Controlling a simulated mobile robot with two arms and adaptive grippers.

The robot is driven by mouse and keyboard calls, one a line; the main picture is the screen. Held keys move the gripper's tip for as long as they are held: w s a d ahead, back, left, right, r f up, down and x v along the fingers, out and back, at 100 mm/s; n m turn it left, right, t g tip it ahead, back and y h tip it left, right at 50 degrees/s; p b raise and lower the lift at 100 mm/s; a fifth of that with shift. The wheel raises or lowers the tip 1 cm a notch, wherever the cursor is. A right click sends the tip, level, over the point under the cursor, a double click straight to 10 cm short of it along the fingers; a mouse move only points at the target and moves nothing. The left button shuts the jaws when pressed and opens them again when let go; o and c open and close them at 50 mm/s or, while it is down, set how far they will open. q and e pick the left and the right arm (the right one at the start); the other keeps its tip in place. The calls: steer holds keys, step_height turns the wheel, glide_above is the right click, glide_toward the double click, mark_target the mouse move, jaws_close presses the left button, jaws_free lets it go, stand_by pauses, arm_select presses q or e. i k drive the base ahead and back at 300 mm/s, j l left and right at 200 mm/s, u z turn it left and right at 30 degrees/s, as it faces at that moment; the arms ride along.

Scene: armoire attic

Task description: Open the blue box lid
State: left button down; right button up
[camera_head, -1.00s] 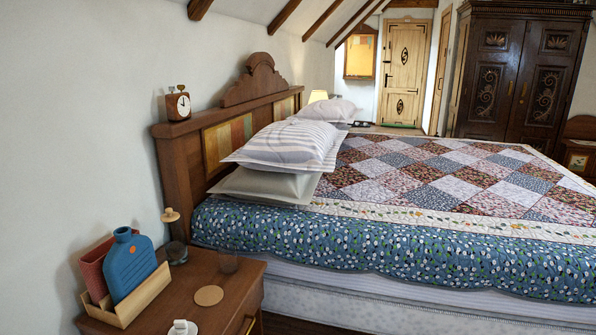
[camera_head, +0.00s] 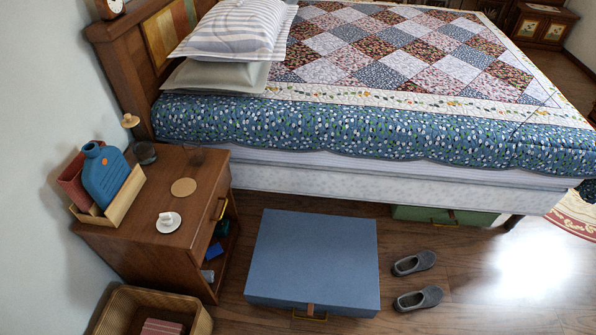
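The blue box (camera_head: 313,256) lies on the wooden floor in front of the bed, right of the nightstand. Its flat blue lid is closed. A brown tab and a brass-coloured handle (camera_head: 310,315) show at its near edge. Neither of my grippers is in the head view.
The bed (camera_head: 400,178) stands behind the box, with a green box (camera_head: 444,215) partly under it. A nightstand (camera_head: 150,241) is to the left, a wicker basket (camera_head: 199,322) at lower left. Grey slippers (camera_head: 414,263) lie on the floor right of the box.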

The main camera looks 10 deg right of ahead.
mark_target(311, 259)
steer(key=k+l, duration=0.3)
steer(key=k, duration=0.15)
steer(key=k+l, duration=0.35)
steer(key=k+j+z, duration=0.05)
steer(key=k, duration=0.05)
